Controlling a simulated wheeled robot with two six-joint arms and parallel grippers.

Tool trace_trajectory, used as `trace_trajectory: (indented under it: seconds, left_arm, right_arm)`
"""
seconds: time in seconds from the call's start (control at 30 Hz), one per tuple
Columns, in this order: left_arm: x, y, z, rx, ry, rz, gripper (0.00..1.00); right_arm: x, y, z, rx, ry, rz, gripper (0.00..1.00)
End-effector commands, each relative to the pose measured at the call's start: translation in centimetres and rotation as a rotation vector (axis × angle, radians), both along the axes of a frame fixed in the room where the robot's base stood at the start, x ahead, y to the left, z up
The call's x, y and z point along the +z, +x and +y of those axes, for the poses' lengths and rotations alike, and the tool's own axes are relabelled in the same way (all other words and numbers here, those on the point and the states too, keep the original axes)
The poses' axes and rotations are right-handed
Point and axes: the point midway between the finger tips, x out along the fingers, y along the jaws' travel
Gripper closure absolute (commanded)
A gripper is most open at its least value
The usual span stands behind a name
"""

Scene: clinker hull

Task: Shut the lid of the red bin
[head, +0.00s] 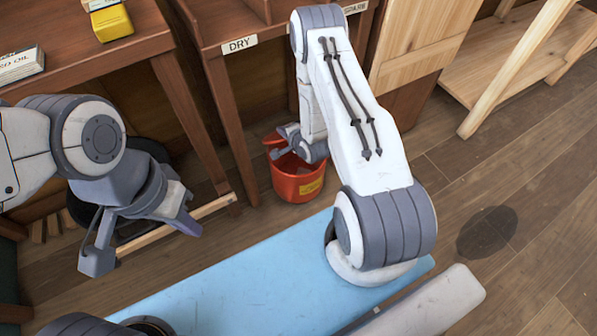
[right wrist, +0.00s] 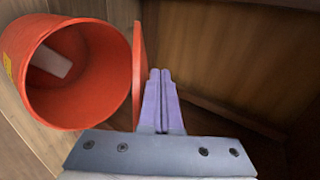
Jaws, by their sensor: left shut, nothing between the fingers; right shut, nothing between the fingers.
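The red bin (head: 297,187) stands on the floor by the dark wooden bench, with a yellow label on its side. Its mouth is open, and in the right wrist view the bin (right wrist: 75,105) shows a pale block inside. Its lid (right wrist: 138,75) stands up, seen nearly edge-on beside the rim. My right gripper (right wrist: 160,75) is shut and empty, on the lid's outer side, close to it; I cannot tell if they touch. In the head view my right arm partly covers the bin. My left gripper (head: 188,226) is shut and empty, well left of the bin.
The bench marked DRY (head: 240,45) rises behind the bin. A wooden rail (head: 175,227) runs low at the left. A light blue surface (head: 240,290) lies in front. Wooden floor (head: 520,200) is open at the right.

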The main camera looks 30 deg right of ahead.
Motion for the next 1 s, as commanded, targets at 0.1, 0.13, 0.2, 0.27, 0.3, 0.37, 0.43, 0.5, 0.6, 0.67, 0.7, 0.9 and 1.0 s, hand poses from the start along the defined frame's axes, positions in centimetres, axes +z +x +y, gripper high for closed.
trace_trajectory:
  seconds: [0.1, 0.13, 0.2, 0.27, 0.3, 0.37, 0.43, 0.5, 0.6, 0.67, 0.7, 0.9, 1.0]
  left_arm:
    - [-0.1, 0.0, 0.0, 0.000, 0.000, 0.000, 1.00]
    - [0.0, 0.0, 0.0, 0.000, 0.000, 0.000, 1.00]
    - [0.0, 0.0, 0.0, 0.000, 0.000, 0.000, 1.00]
    - [0.0, 0.0, 0.0, 0.000, 0.000, 0.000, 1.00]
    - [0.0, 0.0, 0.0, 0.000, 0.000, 0.000, 1.00]
    - [-0.1, 0.0, 0.0, 0.000, 0.000, 0.000, 1.00]
    - [-0.3, 0.0, 0.0, 0.000, 0.000, 0.000, 1.00]
    - [-0.6, 0.0, 0.0, 0.000, 0.000, 0.000, 1.00]
    - [-1.0, 0.0, 0.0, 0.000, 0.000, 0.000, 1.00]
    - [-1.2, 0.0, 0.0, 0.000, 0.000, 0.000, 1.00]
    - [-1.3, 0.0, 0.0, 0.000, 0.000, 0.000, 1.00]
    - [-1.2, 0.0, 0.0, 0.000, 0.000, 0.000, 1.00]
    - [-1.2, 0.0, 0.0, 0.000, 0.000, 0.000, 1.00]
  right_arm:
    - [-0.1, -0.2, 0.0, 0.000, 0.000, -0.001, 1.00]
    - [-0.1, -0.2, 0.0, 0.000, 0.000, -0.001, 1.00]
    - [-0.1, -0.2, 0.0, 0.000, 0.000, -0.001, 1.00]
    - [-0.1, -0.2, 0.0, 0.000, 0.000, -0.001, 1.00]
    - [-0.1, -0.2, 0.0, 0.000, 0.000, -0.001, 1.00]
    - [-0.3, -0.3, 0.0, 0.000, 0.000, -0.001, 1.00]
    - [-0.6, -0.6, 0.0, -0.001, 0.001, 0.000, 1.00]
    - [-1.1, -1.0, -0.1, -0.001, 0.001, 0.000, 1.00]
    - [-2.0, -1.8, -0.1, -0.001, 0.002, 0.002, 1.00]
    - [-2.4, -2.2, -0.1, -0.001, 0.001, 0.001, 1.00]
    - [-2.6, -2.4, -0.1, 0.000, 0.000, 0.001, 1.00]
    - [-2.6, -2.6, -0.1, 0.001, 0.001, -0.002, 1.00]
    - [-2.6, -2.6, -0.1, 0.000, 0.000, -0.001, 1.00]
